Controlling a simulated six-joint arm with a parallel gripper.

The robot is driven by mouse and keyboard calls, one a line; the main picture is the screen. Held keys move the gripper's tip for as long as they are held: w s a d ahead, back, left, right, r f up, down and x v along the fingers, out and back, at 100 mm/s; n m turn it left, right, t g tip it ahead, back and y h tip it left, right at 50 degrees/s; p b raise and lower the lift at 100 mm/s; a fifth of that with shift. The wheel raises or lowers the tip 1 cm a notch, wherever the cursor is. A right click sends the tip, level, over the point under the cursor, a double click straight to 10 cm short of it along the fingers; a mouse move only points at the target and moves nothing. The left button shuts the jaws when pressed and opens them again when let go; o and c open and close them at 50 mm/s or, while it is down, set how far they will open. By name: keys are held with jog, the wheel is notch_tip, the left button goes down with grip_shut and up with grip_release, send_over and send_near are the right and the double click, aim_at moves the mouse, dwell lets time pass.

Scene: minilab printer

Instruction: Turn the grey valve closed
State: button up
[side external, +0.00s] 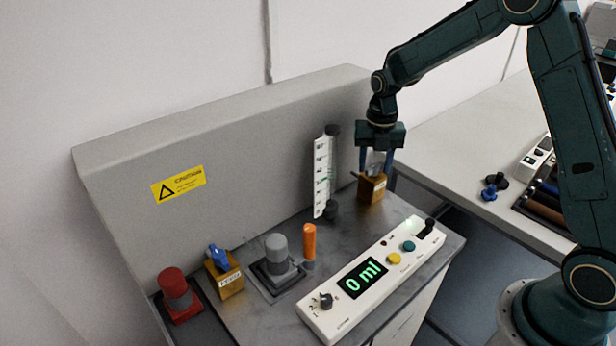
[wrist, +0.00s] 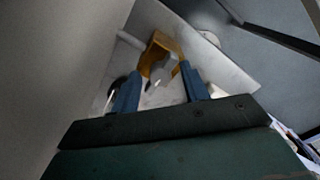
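The grey valve has a small grey handle (wrist: 165,68) on an orange-brown block (side external: 372,190) at the back right of the bench. The block also shows in the wrist view (wrist: 158,43). My gripper (side external: 376,172) points down right over the block, its two blue fingers apart. In the wrist view my gripper (wrist: 160,70) has the grey handle between its fingertips, with gaps visible on both sides. In the side view the fingers partly hide the handle, so its exact angle and any contact are hard to tell.
A white graduated scale (side external: 321,178) with dark fittings stands left of the gripper. The grey back panel (side external: 250,160) rises behind.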

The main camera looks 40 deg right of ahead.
aim_at(375, 166)
notch_tip(375, 166, up, 14)
dwell(1.0)
dwell(0.3)
jog(key=s+a+r+m+t, duration=0.1)
jog(key=s+a+r+m, duration=0.25)
jog(key=s+m, duration=0.3)
jog(key=s+a+r+m+t, duration=0.2)
jog(key=s+r+m, duration=0.2)
jog(key=s+m, duration=0.25)
jog(key=s+a+f+m+t, duration=0.2)
jog(key=s+m, duration=1.2)
jog(key=s, duration=0.1)
jog(key=shift+a+t, duration=0.25)
jog(key=shift+t, duration=0.05)
jog(key=shift+c, duration=0.5)
